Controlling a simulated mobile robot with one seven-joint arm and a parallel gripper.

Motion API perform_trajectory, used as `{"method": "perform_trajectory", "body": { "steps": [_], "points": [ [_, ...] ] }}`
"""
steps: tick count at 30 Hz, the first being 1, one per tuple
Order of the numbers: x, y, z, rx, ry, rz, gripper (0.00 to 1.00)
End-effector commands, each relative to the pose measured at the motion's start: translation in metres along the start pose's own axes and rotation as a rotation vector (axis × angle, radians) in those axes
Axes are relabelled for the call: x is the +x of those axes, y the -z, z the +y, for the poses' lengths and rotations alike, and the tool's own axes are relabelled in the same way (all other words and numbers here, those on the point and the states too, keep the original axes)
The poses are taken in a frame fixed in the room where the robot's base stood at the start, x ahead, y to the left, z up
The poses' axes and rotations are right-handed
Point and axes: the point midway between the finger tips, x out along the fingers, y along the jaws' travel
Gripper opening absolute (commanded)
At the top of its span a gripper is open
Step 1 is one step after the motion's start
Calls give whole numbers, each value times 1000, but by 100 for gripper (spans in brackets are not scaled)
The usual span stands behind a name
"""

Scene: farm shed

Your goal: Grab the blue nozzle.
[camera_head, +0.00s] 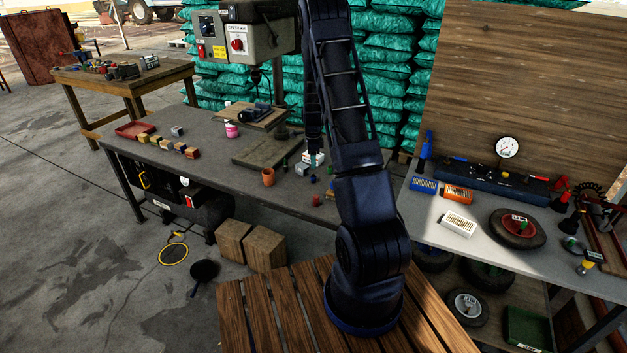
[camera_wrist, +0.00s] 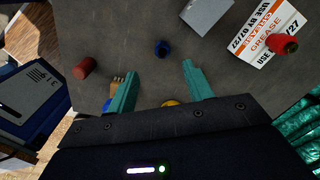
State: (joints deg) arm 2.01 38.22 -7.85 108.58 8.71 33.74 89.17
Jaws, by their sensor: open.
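A small dark-blue nozzle (camera_wrist: 162,48) stands on the grey table top in the wrist view, near the middle. My gripper (camera_wrist: 160,71) is open, its two teal fingers apart and nothing between the tips. The blue nozzle lies just beyond the fingertips, roughly centred between them in the picture. It appears apart from the fingers; the height gap is hard to judge.
In the wrist view a red cylinder (camera_wrist: 84,68) lies left of the nozzle. A grey block (camera_wrist: 207,14) and a printed grease box (camera_wrist: 262,38), with a red-topped object (camera_wrist: 282,45) over it, are to the right. A yellow thing (camera_wrist: 172,103) shows partly between the finger bases.

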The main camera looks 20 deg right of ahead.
Motion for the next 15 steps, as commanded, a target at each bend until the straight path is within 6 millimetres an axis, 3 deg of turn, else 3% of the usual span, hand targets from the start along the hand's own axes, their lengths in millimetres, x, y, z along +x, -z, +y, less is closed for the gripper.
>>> {"method": "perform_trajectory", "body": {
  "steps": [6, 15],
  "points": [
    [32, 0, 0, 0, -3, 0, 51],
    [52, 2, -1, 0, -2, 0, 51]
  ]
}}
